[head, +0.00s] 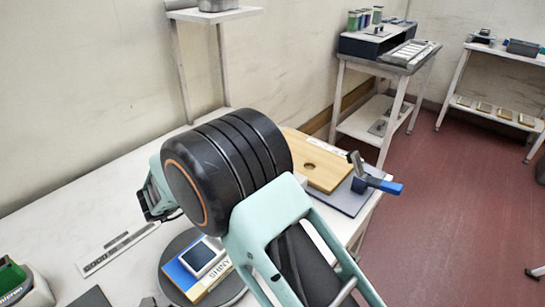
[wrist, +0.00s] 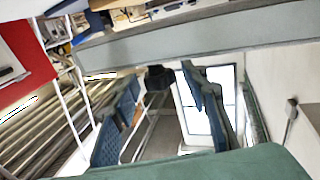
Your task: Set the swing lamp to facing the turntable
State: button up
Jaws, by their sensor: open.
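The turntable appears to be the dark grey round disc (head: 172,285) on the white bench in the head view. A blue and wooden block marked SHINY (head: 206,286) with a small white-framed piece (head: 202,257) lies on it. My arm's large black joint and teal link cover the middle of the view, right beside the disc. I cannot make out the swing lamp or its facing in either view; it may be hidden behind my arm.
A wooden board with a hole (head: 322,168) and a blue-handled clamp (head: 375,182) sit at the bench's right end. A raised shelf (head: 214,15) stands behind. A green-and-white item (head: 22,285) is at left. Red floor (head: 440,190) lies open at right.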

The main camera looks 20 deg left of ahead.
jog(key=v, duration=1.2)
